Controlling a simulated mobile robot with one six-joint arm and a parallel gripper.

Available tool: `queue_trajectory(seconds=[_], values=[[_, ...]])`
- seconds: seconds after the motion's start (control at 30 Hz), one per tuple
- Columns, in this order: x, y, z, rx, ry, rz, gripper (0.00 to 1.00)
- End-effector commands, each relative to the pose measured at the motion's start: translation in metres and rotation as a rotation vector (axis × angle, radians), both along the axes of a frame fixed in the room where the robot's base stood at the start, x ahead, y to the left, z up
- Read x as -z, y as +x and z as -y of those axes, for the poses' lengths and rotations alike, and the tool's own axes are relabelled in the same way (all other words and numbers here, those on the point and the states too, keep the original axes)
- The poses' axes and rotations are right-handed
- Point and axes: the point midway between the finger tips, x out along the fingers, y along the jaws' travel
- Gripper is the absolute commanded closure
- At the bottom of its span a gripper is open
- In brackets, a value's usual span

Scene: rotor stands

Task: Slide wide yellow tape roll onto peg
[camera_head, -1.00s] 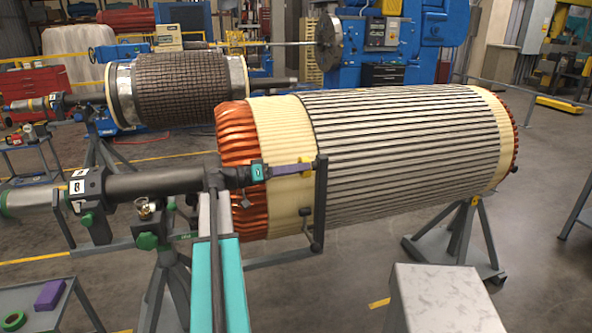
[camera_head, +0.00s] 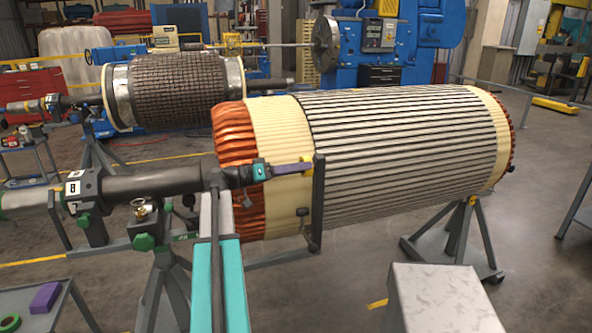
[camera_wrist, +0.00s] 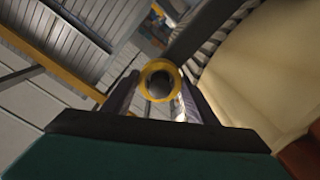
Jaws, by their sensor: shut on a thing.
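The yellow tape roll (camera_wrist: 159,81) is a ring between my gripper's two fingers in the wrist view. My gripper (camera_wrist: 158,88) is shut on it. Its opening faces the wrist camera and looks dark inside; I cannot tell whether a peg is in it. In the head view my gripper (camera_head: 309,168) reaches right, across the cream band of the large rotor, with its tip at the top of a dark upright post (camera_head: 318,205). The roll is too small to make out clearly there. A short dark peg (camera_head: 303,212) sticks out lower on the post.
The large rotor (camera_head: 400,145) lies close behind my gripper, with copper coils (camera_head: 233,130) at its left end. A grey cabinet (camera_head: 442,295) stands at front right. A tray at lower left holds a purple block (camera_head: 45,297) and a green roll (camera_head: 10,323).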

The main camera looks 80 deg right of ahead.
Motion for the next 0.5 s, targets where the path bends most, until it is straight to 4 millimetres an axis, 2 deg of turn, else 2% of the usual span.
queue_trajectory(seconds=[0.5], values=[[-0.0002,-0.0066,0.0029,0.000,0.000,0.000,0.67]])
